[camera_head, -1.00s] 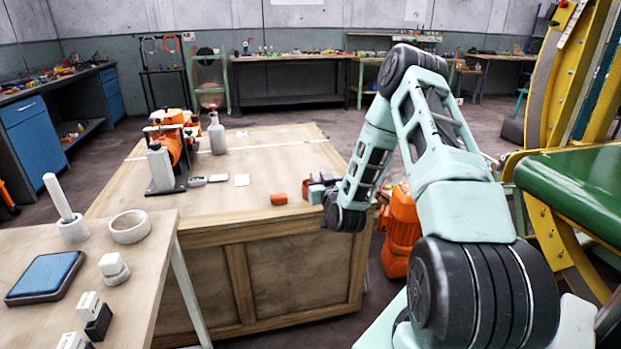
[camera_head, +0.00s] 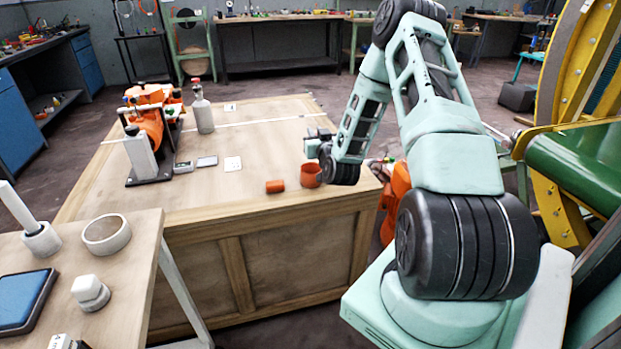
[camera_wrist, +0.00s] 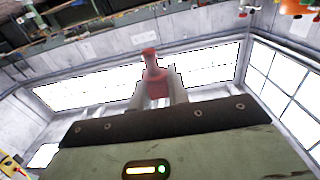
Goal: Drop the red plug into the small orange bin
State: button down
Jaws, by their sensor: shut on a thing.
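The red plug (camera_wrist: 154,78) shows in the wrist view, held between the two pale fingers of my gripper (camera_wrist: 157,90). Its narrower neck and red top stick out past the fingertips. In the head view my gripper (camera_head: 315,138) is mostly hidden behind my dark wrist joint, above the table, and I cannot make out the plug there. The small orange bin (camera_head: 311,177) stands upright on the wooden table near its front right, just left of my wrist and below my gripper.
An orange cylinder (camera_head: 275,186) lies left of the bin on the table (camera_head: 225,200). A green-topped machine (camera_head: 575,165) is at the right.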

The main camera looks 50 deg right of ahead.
notch_tip(320, 180, down, 4)
jog(key=shift+f+b, duration=0.1)
jog(key=shift+b, duration=0.95)
jog(key=c, duration=1.3)
grip_release()
jog(key=shift+o, duration=0.2)
